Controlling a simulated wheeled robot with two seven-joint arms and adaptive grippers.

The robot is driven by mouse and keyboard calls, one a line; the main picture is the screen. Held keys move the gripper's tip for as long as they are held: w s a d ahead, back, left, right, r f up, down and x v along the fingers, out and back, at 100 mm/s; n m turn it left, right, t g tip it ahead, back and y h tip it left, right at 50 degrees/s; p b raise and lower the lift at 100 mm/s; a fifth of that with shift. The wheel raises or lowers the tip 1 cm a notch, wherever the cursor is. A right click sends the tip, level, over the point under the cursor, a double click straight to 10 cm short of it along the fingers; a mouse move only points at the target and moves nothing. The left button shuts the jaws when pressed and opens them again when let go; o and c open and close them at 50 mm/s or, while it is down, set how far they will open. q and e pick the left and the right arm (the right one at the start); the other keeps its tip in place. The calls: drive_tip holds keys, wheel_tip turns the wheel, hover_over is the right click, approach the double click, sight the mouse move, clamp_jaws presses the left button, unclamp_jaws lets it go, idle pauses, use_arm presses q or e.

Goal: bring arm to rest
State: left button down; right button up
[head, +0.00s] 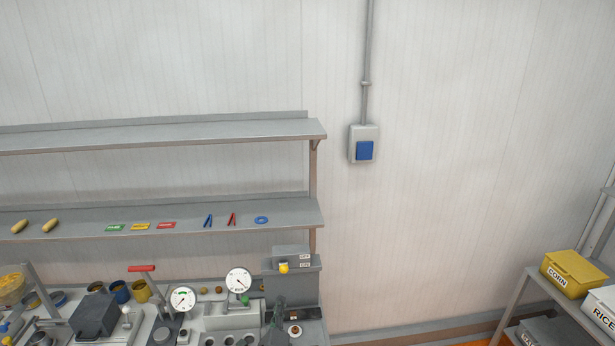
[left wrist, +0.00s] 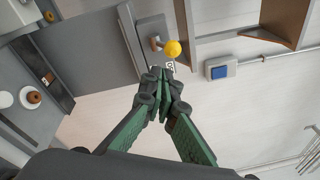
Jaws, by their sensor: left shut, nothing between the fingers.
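My left gripper (head: 277,311) shows at the bottom of the head view, small and dark, in front of the right end of the bench. In the left wrist view my left gripper (left wrist: 163,100) has its green fingers together with nothing between them. A grey switch box (head: 291,262) with a yellow knob (head: 283,268) stands just behind and above it. In the left wrist view the yellow knob (left wrist: 172,48) appears just beyond the fingertips; I cannot tell the exact gap. My right gripper is in neither view.
Two gauges (head: 238,281) and other equipment crowd the bench left of the gripper. Two wall shelves (head: 290,213) hang above. A blue-and-grey wall box (head: 364,150) is to the right. A yellow corn bin (head: 573,273) stands on a rack at far right. The wall between is clear.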

use_arm(q)
drive_tip(key=s+a+f+n+g+y, duration=0.2)
drive_tip(key=s+a+f+n+g, duration=0.1)
drive_tip(key=s+a+f+n, duration=0.6)
drive_tip(key=s+a+f+n+g+y, duration=0.2)
drive_tip(key=s+a+f+n+g, duration=0.25)
drive_tip(key=s+a+f, duration=0.5)
drive_tip(key=s+a+f+n+g+h, duration=0.1)
drive_tip(key=s+a+f+n+g, duration=0.2)
drive_tip(key=s, duration=0.6)
drive_tip(key=s+a+f+n+g, duration=0.2)
drive_tip(key=s+n, duration=0.2)
drive_tip(key=s, duration=0.5)
drive_tip(key=s+a+f+n+g+h, duration=0.1)
drive_tip(key=s+a+f+n+g, duration=0.2)
drive_tip(key=s, duration=0.6)
wheel_tip(320, 180, down, 37)
drive_tip(key=s+d+b, duration=0.1)
drive_tip(key=d+b, duration=0.1)
drive_tip(key=b, duration=0.6)
drive_tip(key=s+f+g+b, duration=0.1)
drive_tip(key=s+f+b, duration=0.2)
drive_tip(key=s+f, duration=0.7)
drive_tip(key=s+f+b, duration=0.4)
drive_tip(key=s+f, duration=0.5)
drive_tip(key=f, duration=0.6)
drive_tip(key=shift+s+a+m+g+h, duration=0.2)
drive_tip(key=shift+s+m+g+h, duration=0.15)
drive_tip(key=shift+s+h, duration=0.05)
